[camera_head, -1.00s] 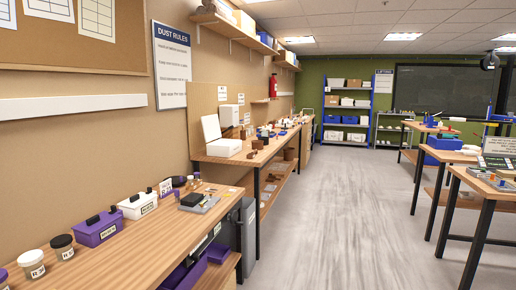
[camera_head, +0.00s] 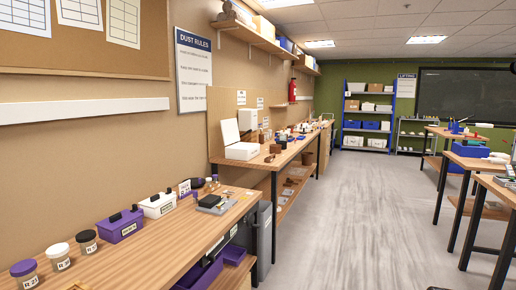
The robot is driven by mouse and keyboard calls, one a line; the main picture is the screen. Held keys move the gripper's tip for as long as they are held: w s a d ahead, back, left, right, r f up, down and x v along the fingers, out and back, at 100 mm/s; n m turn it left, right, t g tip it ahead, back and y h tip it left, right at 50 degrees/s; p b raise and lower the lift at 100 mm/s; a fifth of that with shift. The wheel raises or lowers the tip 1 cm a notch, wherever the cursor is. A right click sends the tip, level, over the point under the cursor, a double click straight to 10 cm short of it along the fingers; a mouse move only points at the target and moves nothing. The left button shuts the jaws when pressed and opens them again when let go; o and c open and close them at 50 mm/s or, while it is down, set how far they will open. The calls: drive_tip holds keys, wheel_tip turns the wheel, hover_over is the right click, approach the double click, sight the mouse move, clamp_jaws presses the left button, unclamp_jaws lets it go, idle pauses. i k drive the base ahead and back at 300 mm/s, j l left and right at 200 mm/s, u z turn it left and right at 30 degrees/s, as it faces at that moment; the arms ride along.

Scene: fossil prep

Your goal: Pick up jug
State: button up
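I cannot make out a jug for certain in this view. The near left bench (camera_head: 150,238) holds several small jars, among them a purple-lidded jar (camera_head: 25,272) and a white-lidded jar (camera_head: 59,257). A purple box (camera_head: 120,226) and a white box (camera_head: 158,204) with dark handles stand behind them. Small items on the far benches are too small to tell. My gripper is not in view.
A second bench along the left wall bears an open white box (camera_head: 241,148). Tables (camera_head: 478,163) line the right. The grey floor (camera_head: 345,220) between is clear. A blue shelf rack (camera_head: 367,117) stands at the back.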

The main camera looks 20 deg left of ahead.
sight(283, 137)
drive_tip(key=i+u, duration=0.65)
drive_tip(key=i, duration=0.2)
drive_tip(key=i+l, duration=0.15)
drive_tip(key=i, duration=0.3)
drive_tip(key=i+l+u, duration=0.15)
drive_tip(key=i, duration=0.35)
drive_tip(key=i+l, duration=0.2)
drive_tip(key=i, duration=0.25)
drive_tip(key=i+l+u, duration=0.15)
drive_tip(key=i, duration=0.3)
drive_tip(key=i+l, duration=0.3)
drive_tip(key=i, duration=0.2)
drive_tip(key=i+l, duration=0.3)
drive_tip(key=i, duration=0.2)
